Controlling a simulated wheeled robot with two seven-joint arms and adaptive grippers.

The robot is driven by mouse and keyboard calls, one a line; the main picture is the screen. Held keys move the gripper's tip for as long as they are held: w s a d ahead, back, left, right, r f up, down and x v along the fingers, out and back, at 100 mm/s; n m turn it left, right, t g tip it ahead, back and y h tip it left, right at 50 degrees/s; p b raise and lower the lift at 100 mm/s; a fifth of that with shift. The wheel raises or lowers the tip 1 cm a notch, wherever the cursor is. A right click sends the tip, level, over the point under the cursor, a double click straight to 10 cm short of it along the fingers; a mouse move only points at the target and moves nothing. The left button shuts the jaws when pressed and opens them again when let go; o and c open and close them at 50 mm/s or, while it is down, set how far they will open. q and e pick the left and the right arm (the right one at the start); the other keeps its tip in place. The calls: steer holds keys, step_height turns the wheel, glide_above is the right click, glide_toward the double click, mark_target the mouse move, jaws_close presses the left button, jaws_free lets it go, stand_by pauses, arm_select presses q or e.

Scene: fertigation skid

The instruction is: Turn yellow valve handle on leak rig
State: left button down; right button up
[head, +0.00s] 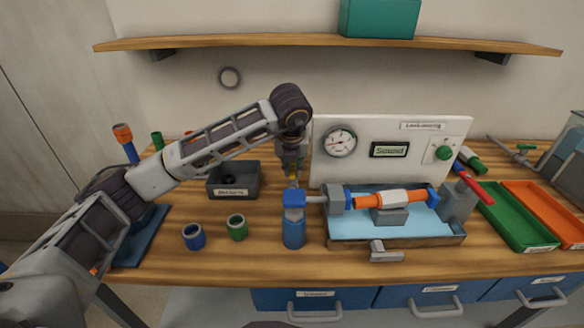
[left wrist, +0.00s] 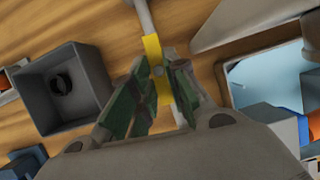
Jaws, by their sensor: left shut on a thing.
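The yellow valve handle (head: 292,181) shows as a small yellow piece above the blue valve fitting (head: 294,200) at the left end of the leak rig (head: 340,242). In the left wrist view the yellow handle (left wrist: 152,48) runs between the green finger pads, with a grey part beyond it. My left gripper (head: 293,172) reaches down from above and is shut on the handle; its fingertips also show in the left wrist view (left wrist: 160,74). The gripper partly hides the handle. My right gripper is not in view.
A white panel with a gauge (head: 341,142) stands behind the rig. A dark bin (head: 233,182), a blue cup (head: 194,237) and a green cup (head: 237,227) stand to the left. Green (head: 520,222) and orange trays lie right.

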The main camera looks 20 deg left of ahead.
arm_select(q)
steer(key=shift+n, duration=0.4)
steer(key=c, duration=1.4)
jaws_free()
steer(key=shift+r, duration=0.15)
steer(key=shift+d+v, duration=0.2)
steer(key=shift+v, duration=5.65)
